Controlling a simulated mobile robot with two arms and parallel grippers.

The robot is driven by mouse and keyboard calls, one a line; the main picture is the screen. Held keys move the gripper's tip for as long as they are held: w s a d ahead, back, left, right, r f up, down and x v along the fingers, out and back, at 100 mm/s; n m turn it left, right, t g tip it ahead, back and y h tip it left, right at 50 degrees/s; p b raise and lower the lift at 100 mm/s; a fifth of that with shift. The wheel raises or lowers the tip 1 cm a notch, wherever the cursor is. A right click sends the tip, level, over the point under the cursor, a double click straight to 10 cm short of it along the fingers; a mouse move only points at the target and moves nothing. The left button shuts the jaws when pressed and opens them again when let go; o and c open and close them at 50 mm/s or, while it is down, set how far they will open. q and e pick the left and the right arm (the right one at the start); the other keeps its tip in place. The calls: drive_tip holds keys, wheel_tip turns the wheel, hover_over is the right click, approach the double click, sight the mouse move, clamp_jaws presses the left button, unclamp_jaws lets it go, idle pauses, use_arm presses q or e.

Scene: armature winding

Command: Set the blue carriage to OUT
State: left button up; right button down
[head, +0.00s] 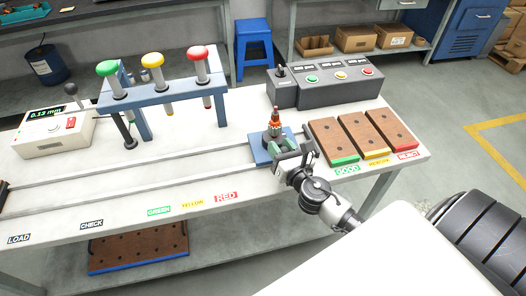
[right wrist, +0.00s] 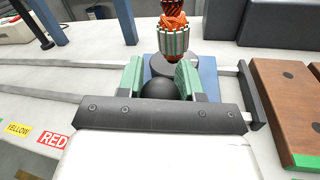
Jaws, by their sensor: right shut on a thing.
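The blue carriage (head: 257,151) stands near the right end of the rails, to the right of the RED label (head: 226,197). It carries an upright armature (head: 275,120) with orange copper windings. My right gripper (head: 281,147) is at the carriage's near side. In the right wrist view its green fingers (right wrist: 160,82) are on either side of a round black knob (right wrist: 158,89) on the carriage (right wrist: 208,73), shut on it. The armature (right wrist: 173,40) stands just beyond the knob. No OUT label is readable. My left gripper is not in view.
Rails (head: 150,180) run left past labels from RED to LOAD (head: 18,239). A dark end stop (right wrist: 248,95) is close to the carriage's right. Brown trays (head: 335,140) lie farther right. A blue frame with coloured knobs (head: 152,60) stands behind the rails; a control box (head: 325,82) is at the back.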

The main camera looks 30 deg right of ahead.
drive_tip(key=shift+s+d, duration=0.25)
drive_tip(key=shift+d, duration=0.55)
drive_tip(key=shift+s+d, duration=0.2)
drive_tip(key=shift+d, duration=0.55)
drive_tip(key=shift+d, duration=0.1)
drive_tip(key=c, duration=1)
unclamp_jaws()
drive_tip(key=shift+o, duration=1.2)
drive_tip(key=shift+s+d, duration=0.1)
drive_tip(key=shift+d, duration=0.05)
